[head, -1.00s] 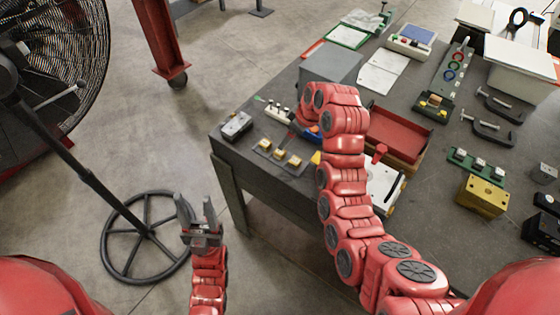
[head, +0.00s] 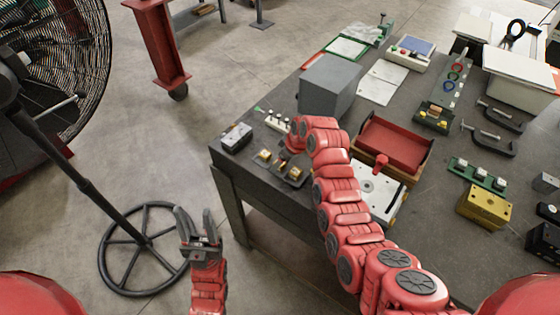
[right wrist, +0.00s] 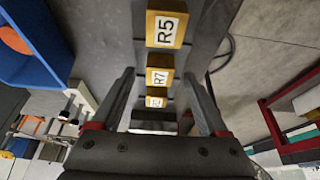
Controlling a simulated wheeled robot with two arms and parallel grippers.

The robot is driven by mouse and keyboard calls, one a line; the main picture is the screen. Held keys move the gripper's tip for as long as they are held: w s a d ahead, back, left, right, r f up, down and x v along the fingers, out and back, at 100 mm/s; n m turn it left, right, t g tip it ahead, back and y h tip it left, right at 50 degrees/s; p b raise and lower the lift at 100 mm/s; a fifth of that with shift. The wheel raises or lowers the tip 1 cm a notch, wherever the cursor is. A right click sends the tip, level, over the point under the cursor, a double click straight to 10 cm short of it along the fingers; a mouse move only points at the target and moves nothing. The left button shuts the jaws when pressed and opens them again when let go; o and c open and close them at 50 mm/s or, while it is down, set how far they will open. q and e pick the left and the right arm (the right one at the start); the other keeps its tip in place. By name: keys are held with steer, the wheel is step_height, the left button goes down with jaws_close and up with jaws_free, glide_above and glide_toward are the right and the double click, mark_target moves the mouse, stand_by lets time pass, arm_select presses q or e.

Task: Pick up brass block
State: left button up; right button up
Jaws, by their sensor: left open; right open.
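Brass blocks lie on a dark strip near the table's front left edge; two show in the head view, one brass block (head: 265,155) and another (head: 295,173) to its right. In the right wrist view three stand in a row on the dark strip: a block labelled R5 (right wrist: 166,29), one labelled R7 (right wrist: 159,77) and a smaller-looking one with an unclear label (right wrist: 156,101). My right gripper (right wrist: 159,72) is open, its fingers on either side of the row in that view, with nothing held. My arm hides it in the head view. My left gripper (head: 196,212) is open and empty, off the table.
A grey box (head: 329,84) and a red tray (head: 391,143) stand beyond my right arm. A yellow block (head: 484,203) and clamps lie to the right. A blue bin (right wrist: 30,60) shows in the right wrist view. A large fan stands at left.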

steer(key=shift+w+a+f, duration=0.1)
steer(key=shift+f, duration=0.05)
jaws_close()
stand_by(0.4)
